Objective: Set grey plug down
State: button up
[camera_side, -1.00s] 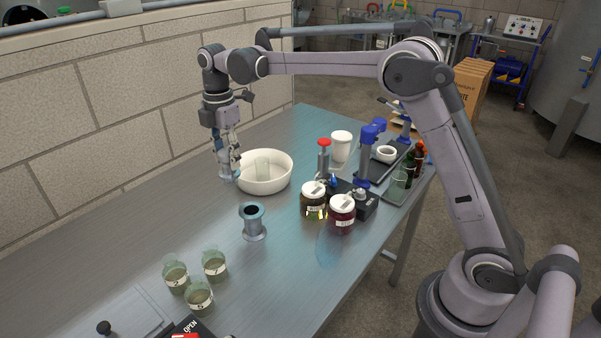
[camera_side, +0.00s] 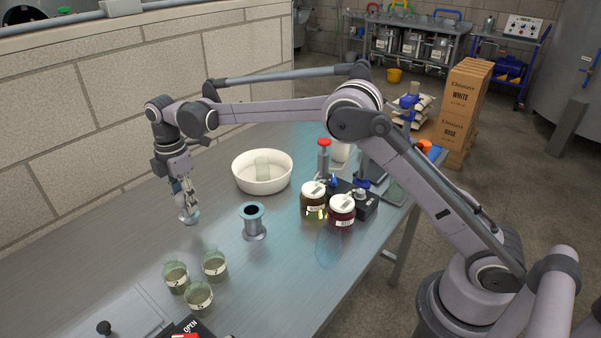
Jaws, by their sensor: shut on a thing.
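My gripper (camera_side: 184,203) points down above the left part of the steel bench, shut on the grey plug (camera_side: 190,217). The plug is a small pale grey piece with a rounded end below the fingertips. The fingers hide part of it. A gap seems to remain between the plug and the bench top, though its size is hard to tell from this view. The gripper is left of a grey flanged pipe piece (camera_side: 254,229) that stands upright with a dark open bore.
A white bowl (camera_side: 247,186) holding a clear glass is behind and right. Several labelled glass jars (camera_side: 199,299) stand in front. Two lidded jars (camera_side: 342,213) and a black device (camera_side: 367,202) are at right. Bare bench (camera_side: 100,262) lies left of the gripper.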

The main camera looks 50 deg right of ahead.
jog(key=shift+f, duration=1.55)
jog(key=shift+f, duration=0.15)
jog(key=o, duration=1.2)
jog(key=shift+o, duration=0.2)
